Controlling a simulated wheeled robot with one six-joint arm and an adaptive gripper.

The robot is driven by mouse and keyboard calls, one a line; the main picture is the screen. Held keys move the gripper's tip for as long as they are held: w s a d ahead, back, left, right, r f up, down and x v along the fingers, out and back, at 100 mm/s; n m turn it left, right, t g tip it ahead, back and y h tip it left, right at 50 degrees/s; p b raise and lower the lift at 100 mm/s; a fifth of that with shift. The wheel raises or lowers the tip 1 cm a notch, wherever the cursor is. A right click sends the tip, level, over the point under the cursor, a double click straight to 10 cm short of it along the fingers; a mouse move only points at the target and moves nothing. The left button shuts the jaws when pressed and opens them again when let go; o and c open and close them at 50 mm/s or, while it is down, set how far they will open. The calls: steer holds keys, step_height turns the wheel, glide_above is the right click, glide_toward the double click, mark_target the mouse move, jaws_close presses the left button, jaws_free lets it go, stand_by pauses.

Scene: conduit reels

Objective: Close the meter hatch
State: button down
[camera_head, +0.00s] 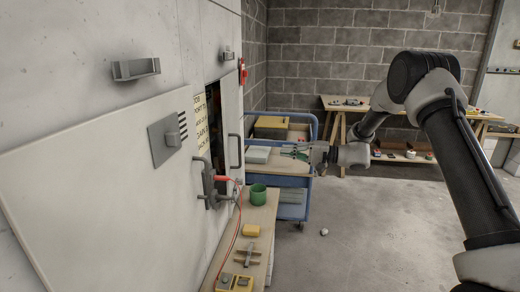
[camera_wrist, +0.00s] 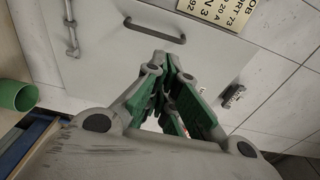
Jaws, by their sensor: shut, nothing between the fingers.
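The meter hatch (camera_head: 229,125) is a pale panel with a dark bar handle (camera_head: 235,150) in the cabinet wall. It stands ajar, with a dark gap (camera_head: 212,97) along its left edge in the head view. In the wrist view a pale panel (camera_wrist: 100,75) with a bar handle (camera_wrist: 155,30) lies beyond my fingers. My gripper (camera_head: 284,153) is shut and empty, to the right of the hatch and apart from its handle in the head view. Its green-padded fingers (camera_wrist: 164,66) meet in the wrist view, hiding part of the panel.
A narrow bench (camera_head: 262,215) below the hatch holds a green cup (camera_head: 258,194), a yellow block (camera_head: 251,230) and a yellow meter (camera_head: 235,283) with a red lead. A blue cart (camera_head: 291,190) stands behind my gripper. The floor at right is mostly clear.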

mark_target(240, 148)
steer(key=w+a, duration=0.2)
steer(key=a, duration=1.1)
steer(key=shift+w+a, duration=0.15)
steer(key=shift+a, duration=0.25)
steer(key=shift+s+a+r, duration=0.1)
steer(key=shift+s+a, duration=0.05)
steer(key=shift+a, duration=0.7)
steer(key=shift+s+a+f, duration=0.1)
steer(key=shift+s+a, duration=0.1)
steer(key=shift+a, duration=0.7)
steer(key=shift+s+a+r, duration=0.1)
steer(key=shift+s+a, duration=0.05)
steer(key=shift+a, duration=0.7)
